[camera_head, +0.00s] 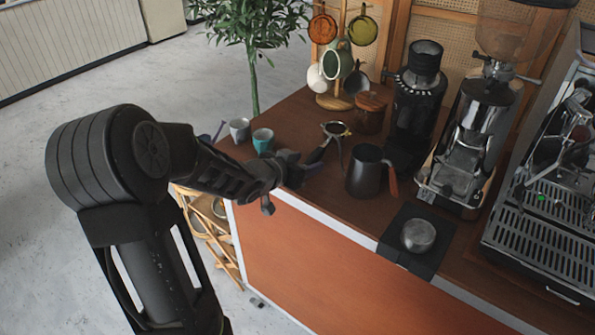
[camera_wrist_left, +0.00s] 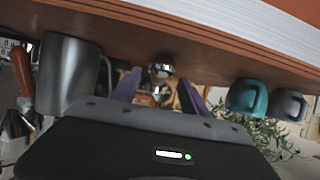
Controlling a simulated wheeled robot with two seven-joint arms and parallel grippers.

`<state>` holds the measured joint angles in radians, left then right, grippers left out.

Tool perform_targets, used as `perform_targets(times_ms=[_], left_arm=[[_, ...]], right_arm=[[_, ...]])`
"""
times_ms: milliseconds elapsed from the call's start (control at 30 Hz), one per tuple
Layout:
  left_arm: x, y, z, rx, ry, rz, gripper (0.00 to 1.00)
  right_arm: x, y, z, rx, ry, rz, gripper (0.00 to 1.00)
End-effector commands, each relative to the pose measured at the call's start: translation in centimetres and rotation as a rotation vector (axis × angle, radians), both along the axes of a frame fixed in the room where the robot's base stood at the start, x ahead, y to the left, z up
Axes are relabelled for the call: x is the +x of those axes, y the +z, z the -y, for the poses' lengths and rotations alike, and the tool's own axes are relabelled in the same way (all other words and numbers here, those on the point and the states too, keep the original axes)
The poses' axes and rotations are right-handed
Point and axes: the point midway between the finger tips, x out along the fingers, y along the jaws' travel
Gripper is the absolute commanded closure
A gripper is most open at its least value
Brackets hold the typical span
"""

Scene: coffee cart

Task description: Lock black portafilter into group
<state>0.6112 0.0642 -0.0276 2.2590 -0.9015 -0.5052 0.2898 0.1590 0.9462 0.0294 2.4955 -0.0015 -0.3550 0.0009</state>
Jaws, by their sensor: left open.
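The black portafilter (camera_head: 319,153) lies on the brown counter top, its dark handle pointing toward the front edge and its metal basket ring farther back. My left gripper (camera_head: 308,164) is at the handle end, low over the counter. In the left wrist view, which is upside down, its two purple fingers (camera_wrist_left: 158,92) are apart, with the metal portafilter (camera_wrist_left: 160,72) showing between and beyond them. Whether the fingers touch the handle is hidden. The espresso machine (camera_head: 545,205) with its group area stands at the far right, partly cut off. My right gripper is not seen.
A dark pitcher (camera_head: 367,171) stands just right of the portafilter. A teal cup (camera_head: 263,140) and a grey cup (camera_head: 239,130) are left. Two grinders (camera_head: 415,105) (camera_head: 468,145) and a black mat (camera_head: 397,240) with a metal tamper lie between pitcher and machine. A mug tree (camera_head: 343,60) stands behind.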

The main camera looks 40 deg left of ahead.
Motion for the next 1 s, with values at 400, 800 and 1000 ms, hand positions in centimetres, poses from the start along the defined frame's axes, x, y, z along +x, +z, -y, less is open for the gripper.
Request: perform_targets(times_ms=[400, 800, 1000], left_arm=[[2.7, -1.2, -0.2, 0.000, 0.000, 0.000, 0.47], [2.6, -1.2, -0.2, 0.000, 0.000, -0.001, 0.47], [2.6, -1.2, -0.2, 0.000, 0.000, -0.001, 0.54]], right_arm=[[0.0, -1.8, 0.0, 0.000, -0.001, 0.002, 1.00], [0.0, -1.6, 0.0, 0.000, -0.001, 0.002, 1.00], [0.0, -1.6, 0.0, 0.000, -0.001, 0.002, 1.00]])
